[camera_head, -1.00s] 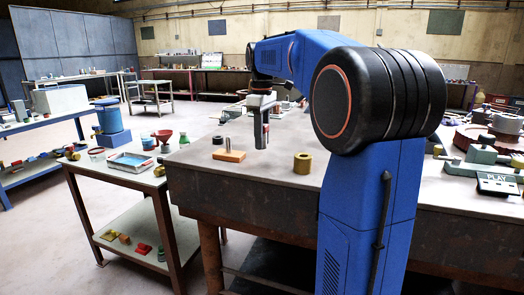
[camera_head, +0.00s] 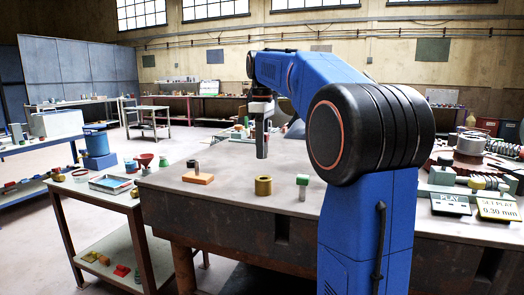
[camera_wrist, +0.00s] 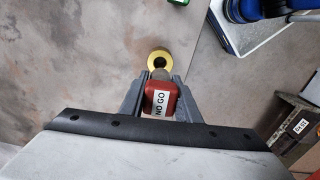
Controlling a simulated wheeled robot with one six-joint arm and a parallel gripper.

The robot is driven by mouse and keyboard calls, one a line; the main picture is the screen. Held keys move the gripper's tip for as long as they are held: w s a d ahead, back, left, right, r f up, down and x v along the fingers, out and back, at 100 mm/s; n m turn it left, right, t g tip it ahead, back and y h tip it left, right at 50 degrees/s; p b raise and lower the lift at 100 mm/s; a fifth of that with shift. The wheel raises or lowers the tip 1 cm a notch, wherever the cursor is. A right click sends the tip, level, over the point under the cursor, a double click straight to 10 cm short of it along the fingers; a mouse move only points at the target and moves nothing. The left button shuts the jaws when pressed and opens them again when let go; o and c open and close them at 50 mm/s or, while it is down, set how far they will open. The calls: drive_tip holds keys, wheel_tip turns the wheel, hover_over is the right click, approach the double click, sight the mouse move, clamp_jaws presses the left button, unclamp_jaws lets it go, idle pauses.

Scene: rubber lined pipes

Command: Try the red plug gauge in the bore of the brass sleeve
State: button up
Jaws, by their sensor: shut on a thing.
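The red plug gauge (camera_wrist: 160,98), labelled NO GO, is between the fingers of my gripper (camera_wrist: 160,92) in the wrist view, and the gripper is shut on it. Its grey tip points away from the camera and overlaps the near edge of the brass sleeve (camera_wrist: 160,53). The sleeve's bore shows as a dark round hole just beyond the tip. In the head view the brass sleeve (camera_head: 263,186) stands upright on the bench, and my gripper (camera_head: 262,148) hangs above it in the picture. The gauge cannot be made out there.
A green-topped gauge (camera_head: 302,187) stands right of the sleeve. An orange-brown block (camera_head: 198,179) with a grey pin stands left, with a small black object (camera_head: 190,164) behind.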

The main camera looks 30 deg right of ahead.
drive_tip(key=shift+s+d+f, duration=0.15)
drive_tip(key=shift+f, duration=2.8)
drive_tip(key=shift+f, duration=0.5)
drive_tip(key=o, duration=1.2)
wheel_tip(320, 180, up, 17)
drive_tip(key=shift+r, duration=0.15)
